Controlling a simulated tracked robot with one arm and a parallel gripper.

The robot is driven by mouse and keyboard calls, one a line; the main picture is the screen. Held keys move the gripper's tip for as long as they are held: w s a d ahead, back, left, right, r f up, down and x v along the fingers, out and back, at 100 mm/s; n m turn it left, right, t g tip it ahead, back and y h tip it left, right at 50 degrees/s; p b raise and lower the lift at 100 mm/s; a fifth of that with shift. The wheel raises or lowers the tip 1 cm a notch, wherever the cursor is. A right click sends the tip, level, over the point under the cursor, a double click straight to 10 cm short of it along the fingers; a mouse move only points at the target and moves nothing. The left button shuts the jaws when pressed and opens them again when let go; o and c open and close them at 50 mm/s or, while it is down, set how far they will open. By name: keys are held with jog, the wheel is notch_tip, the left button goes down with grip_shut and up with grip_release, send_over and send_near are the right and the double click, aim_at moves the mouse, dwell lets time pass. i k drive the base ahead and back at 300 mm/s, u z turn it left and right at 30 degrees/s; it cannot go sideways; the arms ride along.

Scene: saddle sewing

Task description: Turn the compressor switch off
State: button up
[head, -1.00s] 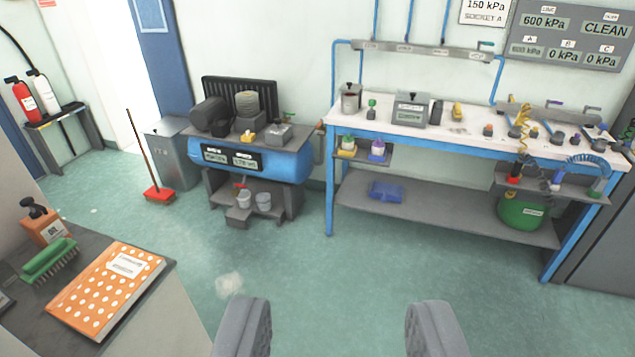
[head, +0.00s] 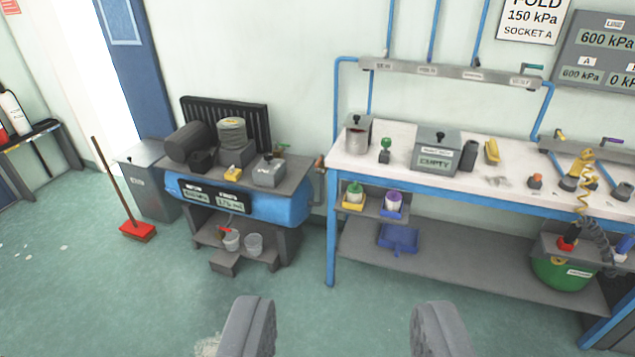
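The compressor (head: 285,209) stands against the back wall left of the bench, with a blue tank, dark displays on its front and a grey top plate. On the plate are a dark motor, a ribbed cylinder, a small yellow part (head: 233,173) and a grey box (head: 269,171) with a small knob or lever on top. I cannot tell for certain which of these is the compressor switch, or its position. My gripper (head: 345,328) is open and empty at the bottom of the view, its two grey fingers wide apart, well short of the compressor.
A workbench (head: 400,164) with blue legs stands to the right, carrying jars, a box marked EMPTY and tools. A grey bin (head: 150,185) and a red broom (head: 137,230) stand left of the compressor. Small buckets sit low under the tank.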

aim_at(268, 157)
jog(key=z, duration=0.05)
jog(key=i, duration=1.35)
jog(key=u, duration=0.9)
jog(key=i, duration=2.4)
jog(key=z, duration=1.35)
